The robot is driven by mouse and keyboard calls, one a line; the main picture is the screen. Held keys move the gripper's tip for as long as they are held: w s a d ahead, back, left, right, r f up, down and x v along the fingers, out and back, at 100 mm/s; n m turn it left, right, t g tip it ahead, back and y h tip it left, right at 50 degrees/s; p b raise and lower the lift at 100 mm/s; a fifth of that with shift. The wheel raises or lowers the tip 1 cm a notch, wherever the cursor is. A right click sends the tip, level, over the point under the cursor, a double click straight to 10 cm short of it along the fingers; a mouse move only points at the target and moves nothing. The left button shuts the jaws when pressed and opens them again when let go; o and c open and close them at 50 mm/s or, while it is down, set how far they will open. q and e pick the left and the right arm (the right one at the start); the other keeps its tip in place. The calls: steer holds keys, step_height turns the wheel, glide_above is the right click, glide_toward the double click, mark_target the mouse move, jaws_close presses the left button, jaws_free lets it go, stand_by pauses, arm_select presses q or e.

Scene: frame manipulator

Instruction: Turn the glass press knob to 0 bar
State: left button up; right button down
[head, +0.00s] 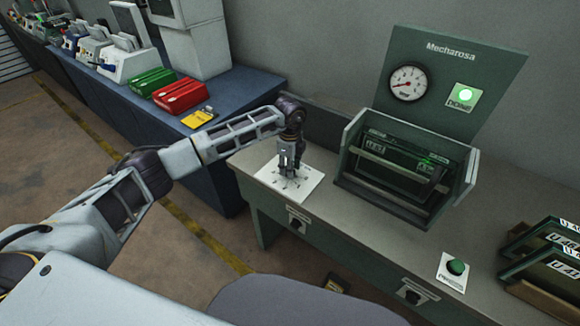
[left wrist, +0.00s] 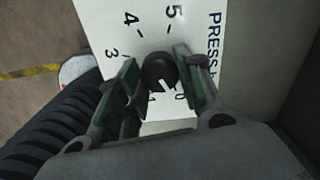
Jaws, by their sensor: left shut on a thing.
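The glass press knob (left wrist: 158,72) is a round black knob on a white plate with printed numbers. The plate (head: 309,187) lies on the bench in the head view. The knob's white mark points down and right in the left wrist view, towards the 0 side of the gap between 1 and 0. My left gripper (head: 288,172) reaches down over the plate. Its fingers (left wrist: 155,80) are shut on the knob from both sides. The fingers hide parts of the scale. My right gripper is not in view.
A green panel holds a round gauge (head: 408,83) and a lit green sign (head: 462,97). A green press frame (head: 405,170) stands right of the plate. A green button (head: 457,267) and stacked frames (head: 550,260) are farther right. Red (head: 180,95) and green (head: 152,81) boxes sit left.

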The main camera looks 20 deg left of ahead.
arm_select(q)
steer(key=o, duration=1)
steer(key=shift+o, duration=0.2)
step_height(320, 180, up, 12)
stand_by(0.8)
